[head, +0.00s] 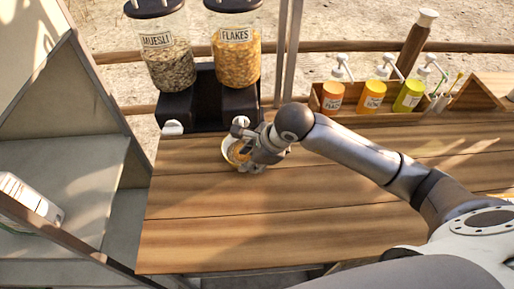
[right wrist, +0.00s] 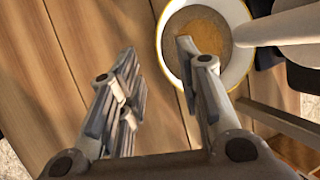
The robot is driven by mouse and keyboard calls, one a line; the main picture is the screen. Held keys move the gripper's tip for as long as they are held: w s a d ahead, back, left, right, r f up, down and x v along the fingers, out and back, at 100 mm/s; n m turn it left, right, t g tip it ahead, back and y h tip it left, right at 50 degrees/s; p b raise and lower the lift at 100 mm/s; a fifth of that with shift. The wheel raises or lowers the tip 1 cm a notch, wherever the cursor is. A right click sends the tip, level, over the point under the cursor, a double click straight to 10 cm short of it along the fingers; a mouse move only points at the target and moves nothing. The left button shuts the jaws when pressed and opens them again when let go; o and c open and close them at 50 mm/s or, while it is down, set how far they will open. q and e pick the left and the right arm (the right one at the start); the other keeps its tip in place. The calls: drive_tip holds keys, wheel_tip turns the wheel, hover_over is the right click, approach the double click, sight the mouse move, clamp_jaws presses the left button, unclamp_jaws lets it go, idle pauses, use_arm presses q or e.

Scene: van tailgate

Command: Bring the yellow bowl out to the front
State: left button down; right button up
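The yellow bowl (head: 227,149) stands on the wooden counter under the flakes dispenser, partly hidden by my right gripper (head: 252,160). In the right wrist view the bowl (right wrist: 164,42) shows a yellow rim, a white inside and orange-brown contents. My right gripper (right wrist: 157,52) is open there, its fingers apart with nothing held between them. The right-hand finger overlaps the bowl's inside in the picture, and the other finger is left of the rim. Whether either touches the bowl I cannot tell. My left gripper is not in view.
The muesli dispenser (head: 168,62) and flakes dispenser (head: 236,50) stand on a dark base (head: 190,107) behind the bowl. A wooden box (head: 350,111) of pump bottles is at the back right. The front of the counter (head: 230,235) is clear. Grey shelving (head: 70,170) borders it on the left.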

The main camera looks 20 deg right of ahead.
drive_tip(key=x, duration=0.3)
drive_tip(key=shift+w+r, duration=0.1)
drive_tip(key=shift+w, duration=0.05)
drive_tip(key=shift+w+a+f+p, duration=0.2)
drive_tip(key=shift+f+p, duration=0.1)
drive_tip(key=shift+f, duration=0.45)
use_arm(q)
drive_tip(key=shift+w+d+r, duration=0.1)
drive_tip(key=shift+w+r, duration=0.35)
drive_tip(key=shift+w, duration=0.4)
use_arm(e)
clamp_jaws()
